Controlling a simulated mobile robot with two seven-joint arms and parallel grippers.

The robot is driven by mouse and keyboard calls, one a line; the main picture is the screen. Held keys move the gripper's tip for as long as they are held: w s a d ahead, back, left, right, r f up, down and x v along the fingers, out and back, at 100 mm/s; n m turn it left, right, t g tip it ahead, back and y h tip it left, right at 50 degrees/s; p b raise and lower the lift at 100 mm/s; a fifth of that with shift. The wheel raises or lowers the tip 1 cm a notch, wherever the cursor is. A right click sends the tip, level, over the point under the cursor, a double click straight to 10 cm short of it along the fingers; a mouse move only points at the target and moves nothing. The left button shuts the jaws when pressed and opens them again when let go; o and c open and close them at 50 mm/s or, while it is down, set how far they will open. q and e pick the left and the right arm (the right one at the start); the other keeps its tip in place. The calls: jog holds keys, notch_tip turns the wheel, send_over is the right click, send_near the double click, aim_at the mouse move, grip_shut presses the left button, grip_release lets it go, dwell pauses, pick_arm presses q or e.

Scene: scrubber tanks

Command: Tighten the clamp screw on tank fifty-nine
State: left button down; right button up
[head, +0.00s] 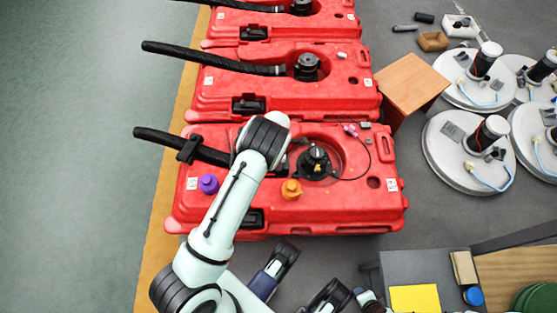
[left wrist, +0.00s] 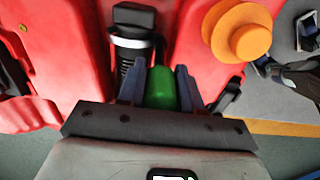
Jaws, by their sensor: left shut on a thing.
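The nearest red tank (head: 330,215) lies under my left arm. A black hose (head: 150,134) runs to its round opening, with a black clamp-like piece (head: 188,148) around the hose. My left gripper (left wrist: 157,75) is shut on a green handle (left wrist: 161,90), just by a black fitting with a pale band (left wrist: 131,42). Whether the handle's far end touches the fitting is hidden. In the head view this gripper is hidden behind my own wrist. The tank's number cannot be read.
A purple knob (head: 208,184) and an orange knob (head: 291,189) stand up from the tank top. Two similar red tanks lie behind it. A wooden box (head: 410,82) and round white machines (head: 465,160) are to the right. Open grey floor (head: 80,200) is on the left.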

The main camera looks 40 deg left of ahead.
pick_arm(q)
jog(key=m, duration=0.4)
jog(key=shift+m, duration=0.4)
jog(key=m, duration=0.4)
jog(key=m+b, duration=0.1)
jog(key=m, duration=0.5)
jog(key=shift+s, duration=0.1)
